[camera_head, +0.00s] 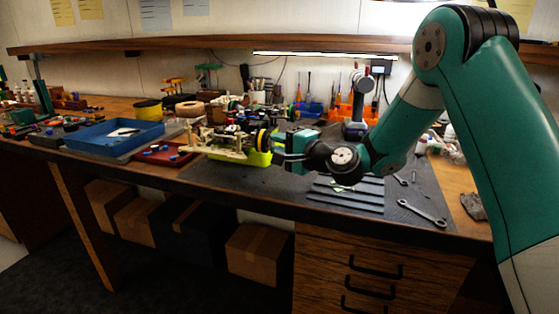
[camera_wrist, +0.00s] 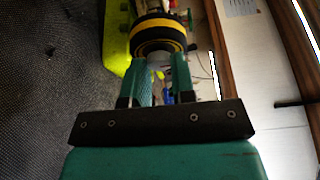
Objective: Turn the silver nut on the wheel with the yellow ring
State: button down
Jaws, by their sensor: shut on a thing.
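The black wheel with the yellow ring (camera_wrist: 160,36) is at the top middle of the wrist view, straight beyond my fingertips. In the head view the wheel (camera_head: 263,140) is on the right end of the racecar (camera_head: 228,143). My gripper (camera_wrist: 162,68) is shut on the silver nut (camera_wrist: 156,62) at the wheel's centre. Only a small greyish part of the nut shows between the two green fingers. In the head view my gripper (camera_head: 279,144) reaches in from the right, and the nut is too small to tell.
A yellow-green stand (camera_head: 257,158) is under the car. A blue tray (camera_head: 115,137) and a red tray (camera_head: 160,153) lie to the left. A drill (camera_head: 358,105) stands behind my arm. Wrenches (camera_head: 422,212) lie at the front right of the bench mat.

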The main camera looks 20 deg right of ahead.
jog(key=shift+n+b, duration=0.4)
jog(key=shift+b, duration=0.15)
jog(key=c, duration=0.9)
grip_release()
jog(key=b+v, duration=0.2)
jog(key=v, duration=0.3)
jog(key=b+v, duration=0.2)
jog(key=v, duration=0.4)
jog(key=b+v, duration=0.2)
jog(key=v, duration=0.3)
jog(key=shift+s+d+f, duration=0.25)
jog(key=shift+f, duration=0.1)
jog(key=shift+s+d+r, duration=0.1)
jog(key=shift+s, duration=0.25)
